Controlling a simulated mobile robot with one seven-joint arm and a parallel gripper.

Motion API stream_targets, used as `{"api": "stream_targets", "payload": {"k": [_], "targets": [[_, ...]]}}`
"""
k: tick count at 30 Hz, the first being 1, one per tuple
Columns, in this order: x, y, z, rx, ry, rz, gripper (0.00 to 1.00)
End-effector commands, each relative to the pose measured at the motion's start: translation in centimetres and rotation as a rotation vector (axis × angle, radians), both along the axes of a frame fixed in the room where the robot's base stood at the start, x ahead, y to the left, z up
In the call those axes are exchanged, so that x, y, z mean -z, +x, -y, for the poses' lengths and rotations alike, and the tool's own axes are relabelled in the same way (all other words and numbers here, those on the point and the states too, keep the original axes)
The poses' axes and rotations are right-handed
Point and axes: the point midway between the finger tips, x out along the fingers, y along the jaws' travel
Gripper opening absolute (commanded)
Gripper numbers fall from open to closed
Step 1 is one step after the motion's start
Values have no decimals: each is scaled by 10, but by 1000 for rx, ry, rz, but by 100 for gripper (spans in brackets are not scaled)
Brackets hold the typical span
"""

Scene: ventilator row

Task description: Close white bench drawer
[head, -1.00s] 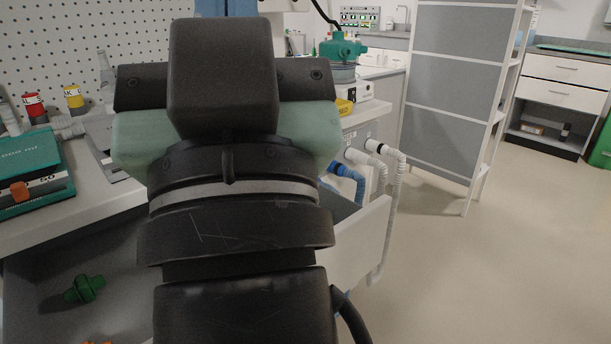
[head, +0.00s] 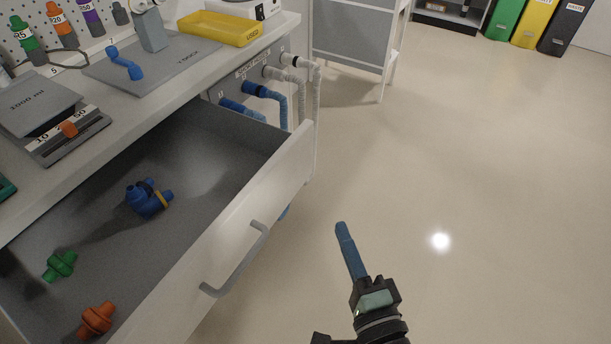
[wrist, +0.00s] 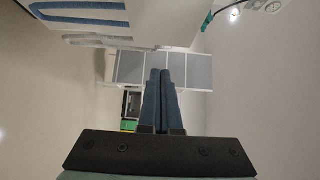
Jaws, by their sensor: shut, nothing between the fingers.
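The white bench drawer (head: 215,240) is pulled well out from under the bench at the left of the head view. Its front panel carries a grey bar handle (head: 238,262). Inside lie a blue fitting (head: 148,198), a green fitting (head: 60,266) and an orange fitting (head: 96,320). My gripper (head: 342,230) is to the right of the drawer front, over the floor, apart from the handle. Its blue fingers are together and empty. In the wrist view the shut fingers (wrist: 159,85) point toward a grey panelled rack.
The bench top (head: 140,110) above the drawer holds a yellow tray (head: 220,28), grey plates and coloured fittings. Blue and white hoses (head: 270,95) hang at the bench end, near the drawer's far corner. The floor (head: 480,180) to the right is clear.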

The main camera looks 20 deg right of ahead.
Motion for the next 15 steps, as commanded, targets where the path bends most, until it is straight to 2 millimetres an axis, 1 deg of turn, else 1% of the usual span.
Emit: {"api": "stream_targets", "payload": {"k": [5,15], "targets": [[-3,26,2,-5,-2,5,0],[-3,91,10,-5,-4,5,0]]}}
